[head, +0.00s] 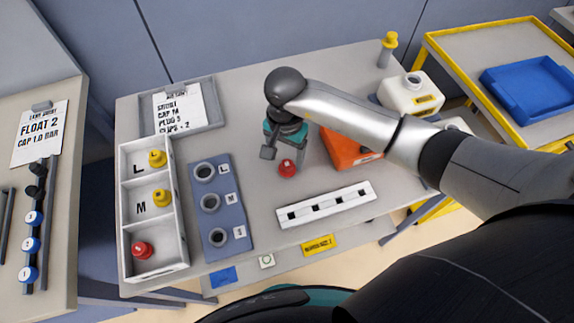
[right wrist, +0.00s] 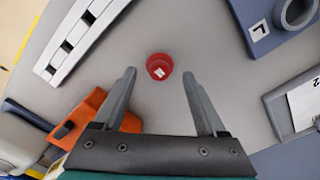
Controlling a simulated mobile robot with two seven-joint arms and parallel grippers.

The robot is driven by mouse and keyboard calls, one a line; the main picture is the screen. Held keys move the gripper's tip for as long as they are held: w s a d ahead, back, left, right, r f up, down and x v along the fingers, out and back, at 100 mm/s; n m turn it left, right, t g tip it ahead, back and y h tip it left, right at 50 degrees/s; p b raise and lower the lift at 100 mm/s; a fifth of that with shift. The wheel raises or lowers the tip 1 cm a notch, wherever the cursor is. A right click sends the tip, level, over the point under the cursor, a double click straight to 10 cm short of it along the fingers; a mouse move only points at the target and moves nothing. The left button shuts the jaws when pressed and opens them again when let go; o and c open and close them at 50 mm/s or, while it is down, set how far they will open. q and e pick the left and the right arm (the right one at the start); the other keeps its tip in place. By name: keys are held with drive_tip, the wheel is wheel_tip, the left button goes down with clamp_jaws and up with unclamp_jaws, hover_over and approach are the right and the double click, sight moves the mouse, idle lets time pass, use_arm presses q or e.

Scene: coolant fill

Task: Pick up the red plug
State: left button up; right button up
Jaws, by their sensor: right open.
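A red plug (head: 287,168) stands alone on the grey table, right of the blue-grey block with round sockets. My right gripper (head: 280,152) is above and just behind it, pointing down, open and empty. In the right wrist view, the red plug (right wrist: 159,66) shows with a pale mark on its top, centred between the two spread fingertips (right wrist: 159,75). The fingers appear apart from it. A second, similar red piece (head: 142,250) lies in the front compartment of the white tray. My left gripper is not in view.
The white tray (head: 184,238) holds yellow pieces in its L and M compartments. The socket block (head: 220,182) stands beside it. A white slotted strip (head: 326,205) lies in front of the plug. An orange box (head: 345,150) is close on the right, partly behind my arm.

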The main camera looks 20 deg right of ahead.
sight(287, 164)
drive_tip(key=shift+w+d+f, duration=0.1)
drive_tip(key=shift+w+f, duration=0.05)
drive_tip(key=shift+f, duration=1.25)
drive_tip(key=shift+w+d+f, duration=0.1)
drive_tip(key=shift+f, duration=1.25)
clamp_jaws()
drive_tip(key=shift+r, duration=0.1)
wheel_tip(287, 164, up, 20)
